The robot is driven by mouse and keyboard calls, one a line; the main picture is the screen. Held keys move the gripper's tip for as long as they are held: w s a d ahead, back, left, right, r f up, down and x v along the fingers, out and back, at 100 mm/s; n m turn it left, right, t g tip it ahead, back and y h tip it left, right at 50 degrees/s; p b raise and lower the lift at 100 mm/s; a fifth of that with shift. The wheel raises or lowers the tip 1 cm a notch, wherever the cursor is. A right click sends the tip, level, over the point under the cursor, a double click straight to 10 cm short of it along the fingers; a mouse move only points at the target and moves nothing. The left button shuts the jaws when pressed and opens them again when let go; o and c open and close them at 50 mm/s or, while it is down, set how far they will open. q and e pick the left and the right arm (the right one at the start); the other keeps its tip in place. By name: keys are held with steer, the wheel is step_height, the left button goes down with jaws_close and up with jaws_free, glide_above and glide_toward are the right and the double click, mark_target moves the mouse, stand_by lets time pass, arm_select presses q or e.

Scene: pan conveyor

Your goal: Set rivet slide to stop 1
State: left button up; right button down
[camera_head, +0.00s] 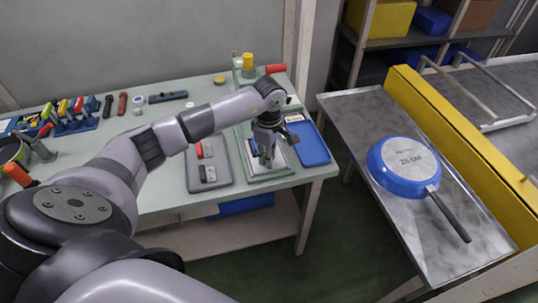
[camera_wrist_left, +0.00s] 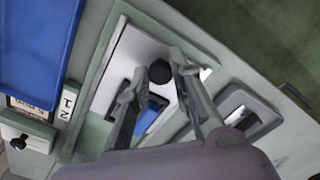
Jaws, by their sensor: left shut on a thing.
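The rivet slide appears to be the light plate (camera_wrist_left: 130,55) set in a green fixture (camera_wrist_left: 101,72), at the right end of the workbench. A black round knob (camera_wrist_left: 160,72) stands on the plate. My left gripper (camera_wrist_left: 150,76) has its fingers on either side of this knob and is shut on it, as far as the wrist view shows. In the head view my left gripper (camera_head: 267,160) reaches down over the fixture and hides part of it. A small label plate with dark marks (camera_wrist_left: 68,103) lies beside the fixture; I cannot read it surely. My right gripper is not in view.
A blue tray (camera_head: 311,146) lies right of the fixture and a grey tray (camera_head: 222,176) left of it. A press with a red handle (camera_head: 276,69) stands behind. A blue pan (camera_head: 385,171) lies on the metal conveyor table (camera_head: 352,115) at the right, across a floor gap.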

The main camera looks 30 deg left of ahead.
arm_select(q)
jaws_close()
